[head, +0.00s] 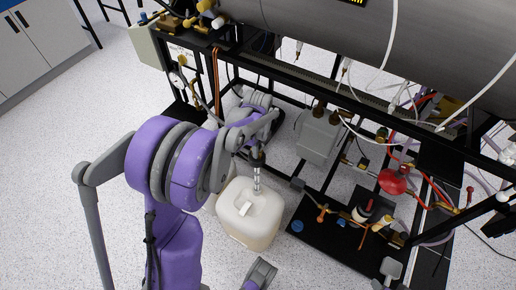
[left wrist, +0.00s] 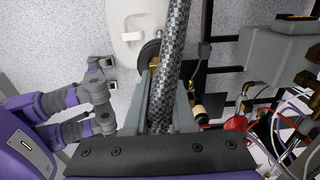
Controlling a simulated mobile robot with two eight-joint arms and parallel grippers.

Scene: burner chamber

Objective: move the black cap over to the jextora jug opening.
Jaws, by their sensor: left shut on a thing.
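The white jextora jug (head: 262,226) stands on the floor in front of the frame, with its pale handle on top. My left gripper (head: 259,150) is above the jug's far side, shut on the black cap (head: 258,158). A braided grey hose (head: 257,178) hangs below the cap towards the jug top; whether it enters the opening cannot be told. In the left wrist view the black cap (left wrist: 150,54) is at the fingertips beside the hose (left wrist: 172,60), overlapping the edge of the jug (left wrist: 125,22). The jug opening is hidden. My right gripper (left wrist: 110,75) appears open and empty.
A black metal frame (head: 300,88) with a large grey cylinder (head: 330,30) stands behind the jug. A grey container (head: 318,138) is inside the frame. A black board (head: 325,240) with fittings lies right of the jug. Floor at left is clear.

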